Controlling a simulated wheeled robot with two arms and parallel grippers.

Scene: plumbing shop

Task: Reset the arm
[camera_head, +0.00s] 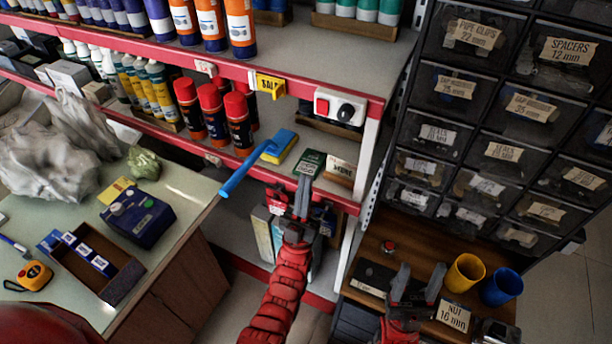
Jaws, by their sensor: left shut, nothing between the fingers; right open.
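My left arm is red and reaches up from the bottom middle. Its gripper (302,190) is shut and empty, in front of the lower shelf's red edge. Just behind it on that shelf lie a dark green box (309,164) and a labelled carton (341,169). I cannot tell whether the gripper touches them. My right gripper (420,276) is open and empty at the lower right, over the wooden bench top (392,232), left of a yellow cup (465,273).
A blue-handled brush (258,158) sticks out over the shelf edge. Spray cans (211,112) stand behind. A bench (180,190) at left holds a blue device (138,215), an open box (95,264) and a tape measure (30,276). Labelled drawers (500,150) and a blue cup (502,287) are right.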

